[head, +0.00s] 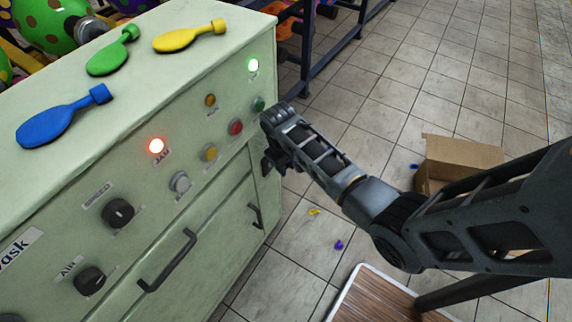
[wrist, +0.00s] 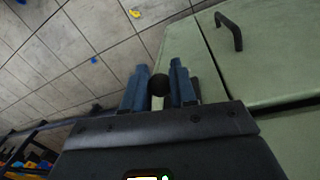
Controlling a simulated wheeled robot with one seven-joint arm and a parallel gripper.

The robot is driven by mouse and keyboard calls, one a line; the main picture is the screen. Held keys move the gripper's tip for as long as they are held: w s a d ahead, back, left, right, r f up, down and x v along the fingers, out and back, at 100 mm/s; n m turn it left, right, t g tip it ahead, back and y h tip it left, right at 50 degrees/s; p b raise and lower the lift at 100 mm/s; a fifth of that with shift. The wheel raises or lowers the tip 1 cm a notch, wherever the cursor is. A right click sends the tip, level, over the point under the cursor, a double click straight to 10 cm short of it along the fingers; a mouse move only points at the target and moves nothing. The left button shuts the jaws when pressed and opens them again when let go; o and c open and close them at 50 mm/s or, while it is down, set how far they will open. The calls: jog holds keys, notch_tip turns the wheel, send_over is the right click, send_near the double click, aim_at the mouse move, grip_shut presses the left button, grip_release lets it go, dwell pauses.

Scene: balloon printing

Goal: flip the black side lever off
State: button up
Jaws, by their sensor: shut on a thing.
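The black side lever shows in the wrist view as a round black knob (wrist: 160,84) between my two fingers. My gripper (wrist: 160,82) is shut on this knob, one blue-grey finger on each side. In the head view my gripper (head: 270,162) is at the right edge of the pale green machine (head: 215,190), and the lever is mostly hidden behind it. The lever's shaft and mount cannot be made out, so its exact angle is unclear.
The machine front has a red lit JAM lamp (head: 156,146), a green lit lamp (head: 253,65), several buttons, black dials and a drawer handle (head: 168,262). Flat balloons lie on top. A cardboard box (head: 462,152) and a wooden-topped surface (head: 375,295) stand at right. Tiled floor is between.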

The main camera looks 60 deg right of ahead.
grip_shut()
